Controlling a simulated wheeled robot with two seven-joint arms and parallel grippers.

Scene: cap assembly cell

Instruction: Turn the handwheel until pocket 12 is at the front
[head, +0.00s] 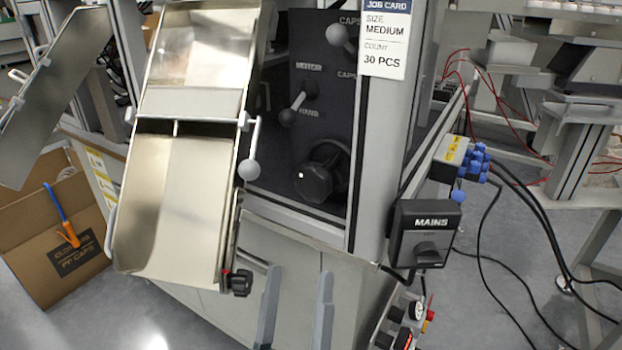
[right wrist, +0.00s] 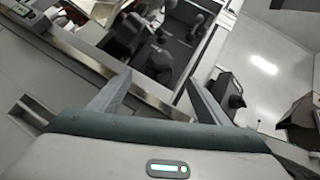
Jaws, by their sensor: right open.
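The black handwheel (head: 315,183) sits low on the dark panel inside the machine opening in the head view. It also shows in the right wrist view (right wrist: 158,60), beyond my fingers. No pocket numbers can be read, so I cannot tell which pocket is at the front. My right gripper (head: 295,310) is at the bottom middle of the head view, below and in front of the opening, apart from the handwheel. Its two fingers are spread with nothing between them; it shows in the right wrist view too (right wrist: 158,92). My left gripper is not in view.
A metal chute (head: 175,200) stands left of the opening. A MOTOR/HAND lever (head: 293,108) is above the handwheel. The frame post (head: 372,160), bearing a job card (head: 386,40), and the MAINS switch box (head: 424,233) stand to the right. A cardboard box (head: 40,265) is at left.

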